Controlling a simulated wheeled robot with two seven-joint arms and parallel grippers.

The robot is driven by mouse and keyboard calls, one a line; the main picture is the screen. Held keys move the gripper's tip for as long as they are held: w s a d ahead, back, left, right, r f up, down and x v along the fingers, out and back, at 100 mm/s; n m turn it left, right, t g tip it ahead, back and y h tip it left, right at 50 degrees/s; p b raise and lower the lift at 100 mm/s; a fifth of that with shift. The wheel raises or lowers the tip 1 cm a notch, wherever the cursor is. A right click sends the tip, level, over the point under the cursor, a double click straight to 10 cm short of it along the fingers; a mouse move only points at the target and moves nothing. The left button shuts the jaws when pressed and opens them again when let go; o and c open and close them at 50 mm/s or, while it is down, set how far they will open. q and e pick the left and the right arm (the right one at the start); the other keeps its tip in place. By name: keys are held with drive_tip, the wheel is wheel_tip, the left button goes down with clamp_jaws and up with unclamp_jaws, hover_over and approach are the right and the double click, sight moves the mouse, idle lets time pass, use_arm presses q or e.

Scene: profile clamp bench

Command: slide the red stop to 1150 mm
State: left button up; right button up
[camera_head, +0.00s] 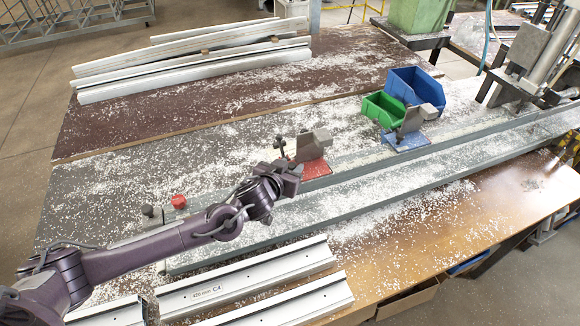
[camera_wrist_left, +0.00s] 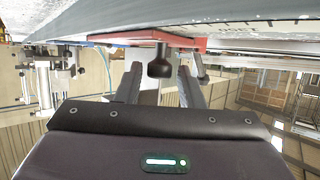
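The red stop (camera_head: 315,168) sits on the long grey rail (camera_head: 350,178), with a grey block on its red base. Its red base (camera_wrist_left: 140,39) also shows in the left wrist view, which looks upside down, with a dark knob (camera_wrist_left: 160,64) on it. My left gripper (camera_head: 288,176) is at the near side of the red stop. In the left wrist view its two fingers (camera_wrist_left: 158,88) stand apart on either side of the knob, with gaps visible. The millimetre marks on the rail are too small to read. My right gripper is not in view.
A blue stop (camera_head: 405,141) sits farther right on the rail, near green (camera_head: 384,108) and blue (camera_head: 414,86) bins. A red button (camera_head: 178,201) is at the left end. Aluminium profiles (camera_head: 245,278) lie in front and others (camera_head: 190,65) behind. White chips cover the bench.

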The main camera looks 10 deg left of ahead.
use_arm(q)
drive_tip(key=shift+o, duration=0.9)
drive_tip(key=b+v, duration=0.2)
drive_tip(key=v, duration=0.5)
drive_tip(key=shift+s, duration=0.4)
drive_tip(key=shift+a+r, duration=0.1)
drive_tip(key=shift+r, duration=0.05)
